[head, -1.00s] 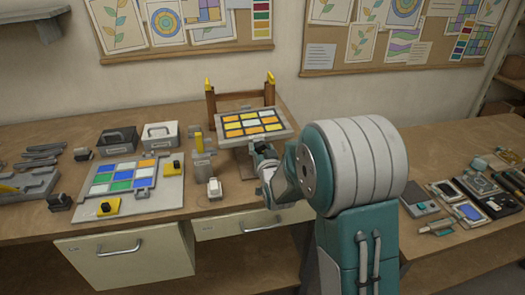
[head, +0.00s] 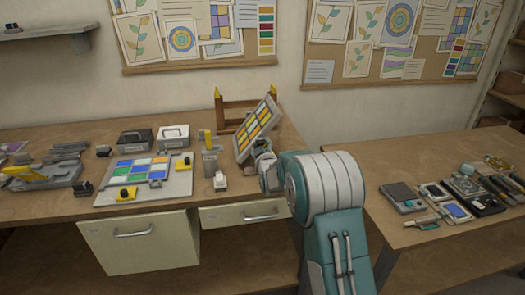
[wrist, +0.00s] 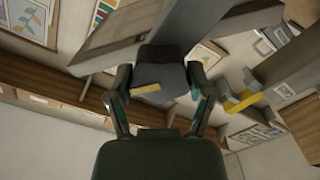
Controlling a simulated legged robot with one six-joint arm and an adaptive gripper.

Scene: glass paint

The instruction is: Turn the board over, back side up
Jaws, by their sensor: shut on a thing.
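The board (head: 257,128), a grey-framed panel with yellow, orange and pale tiles, is tilted steeply in the head view. Its tiled face still shows, and its upper right corner points up. My gripper (head: 264,160) is at its lower right edge and shut on it. In the wrist view, my gripper's two fingers (wrist: 162,82) close around a dark grey part. A grey panel, seemingly the board (wrist: 112,35), extends up and left from there. The far face of the board is hidden in the head view.
A wooden stand with yellow-tipped posts (head: 219,112) is just behind the board. A grey holder with a yellow top (head: 209,158) stands to its left. A coloured-tile panel on a grey base (head: 107,192) lies further left. Tools and trays (head: 462,189) cover the right table.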

